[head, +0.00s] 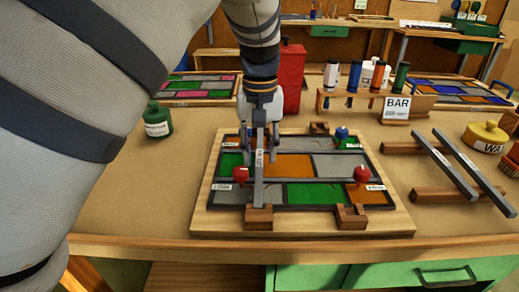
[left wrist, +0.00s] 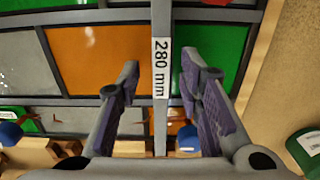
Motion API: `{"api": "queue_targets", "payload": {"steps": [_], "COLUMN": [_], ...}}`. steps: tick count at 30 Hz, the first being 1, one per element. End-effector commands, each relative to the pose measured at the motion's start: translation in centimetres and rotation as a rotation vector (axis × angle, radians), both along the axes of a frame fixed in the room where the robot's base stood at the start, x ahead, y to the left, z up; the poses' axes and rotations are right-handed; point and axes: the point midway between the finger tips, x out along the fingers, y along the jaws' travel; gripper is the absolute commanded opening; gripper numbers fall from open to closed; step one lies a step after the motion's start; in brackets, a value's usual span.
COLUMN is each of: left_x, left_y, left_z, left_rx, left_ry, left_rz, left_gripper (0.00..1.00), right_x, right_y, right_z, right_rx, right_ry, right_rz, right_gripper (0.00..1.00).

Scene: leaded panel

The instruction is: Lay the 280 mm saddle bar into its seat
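The 280 mm saddle bar (head: 259,185) is a grey bar with a white label. It lies over the left part of the leaded panel (head: 404,217), running from near to far. Its near end is at a wooden seat block (head: 259,217); I cannot tell whether it is fully down in it. Its far end is hidden by my left gripper (head: 259,140). In the left wrist view the bar (left wrist: 161,110) runs between the fingers of the left gripper (left wrist: 168,75), which are open with a gap on each side. My right gripper is not in view.
A second near seat block (head: 351,216) is empty. Red knobs (head: 361,174) and a blue knob (head: 341,133) stand on the panel. Two grey bars (head: 441,165) rest on wooden supports at right. A green bottle (head: 157,121) stands left, a tool rack (head: 345,98) behind.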

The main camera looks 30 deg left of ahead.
Motion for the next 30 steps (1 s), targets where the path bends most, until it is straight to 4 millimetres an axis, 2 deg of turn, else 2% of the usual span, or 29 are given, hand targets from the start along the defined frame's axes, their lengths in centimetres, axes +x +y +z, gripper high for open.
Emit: {"api": "queue_targets", "payload": {"steps": [4, 6, 8, 15, 18, 22, 30], "left_x": [0.0, 0.1, 0.1, 0.1, 0.1, 0.0, 0.0], "left_y": [0.0, 0.0, 0.0, 0.0, 0.0, 0.0, 0.0], "left_z": [0.3, 1.1, 2.4, 8.9, 10.6, 11.9, 12.1], "left_rx": [0.0, 0.0, 0.0, 0.0, -0.001, 0.001, 0.0], "left_ry": [-0.002, -0.005, -0.007, -0.006, -0.003, 0.001, 0.0], "left_rz": [0.0, 0.0, 0.0, 0.0, -0.001, 0.0, 0.0], "left_gripper": [0.33, 0.33, 0.33, 0.33, 0.33, 0.33, 0.33], "right_x": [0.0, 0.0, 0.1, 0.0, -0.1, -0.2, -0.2], "right_y": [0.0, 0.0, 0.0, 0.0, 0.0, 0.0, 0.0], "right_z": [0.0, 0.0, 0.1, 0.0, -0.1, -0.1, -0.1], "right_rx": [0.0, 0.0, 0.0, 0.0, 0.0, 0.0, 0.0], "right_ry": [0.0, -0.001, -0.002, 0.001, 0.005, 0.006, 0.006], "right_rz": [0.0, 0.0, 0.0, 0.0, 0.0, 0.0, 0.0], "right_gripper": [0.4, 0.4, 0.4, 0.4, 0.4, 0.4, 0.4]}}
